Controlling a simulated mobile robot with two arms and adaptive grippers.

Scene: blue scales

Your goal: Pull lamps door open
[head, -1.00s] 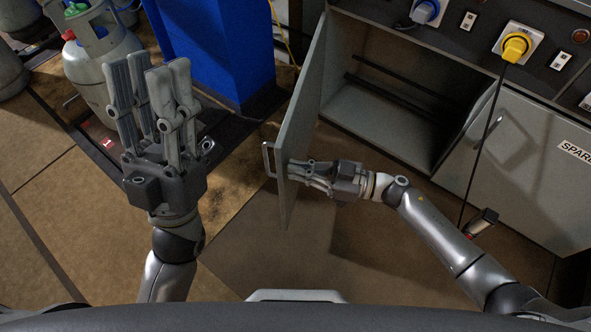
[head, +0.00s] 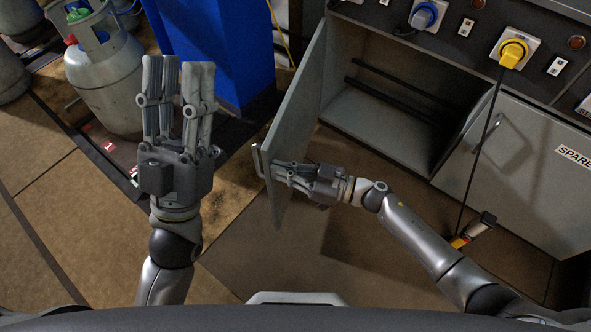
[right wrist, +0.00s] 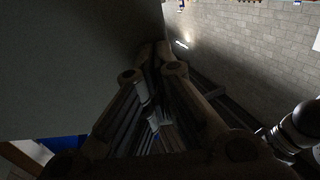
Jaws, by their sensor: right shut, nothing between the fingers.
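The grey cabinet door (head: 297,110) stands wide open in the head view, swung out to the left of its compartment. Its metal handle (head: 257,161) shows at the free edge, on the outer side. No lamps label is visible on it. My right gripper (head: 278,170) is shut and empty, its fingertips at the inner face of the door near the free edge. In the right wrist view the door (right wrist: 70,60) fills the left side, beside the closed fingers (right wrist: 155,52); contact is hard to tell. My left gripper (head: 176,75) is open and empty, left of the door.
The open compartment (head: 385,100) holds dark rails and looks otherwise empty. A closed door marked SPARE (head: 530,170) is on its right, with a yellow plug (head: 513,52) and hanging cable above. A gas cylinder (head: 105,80) and blue cabinet (head: 215,50) stand left.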

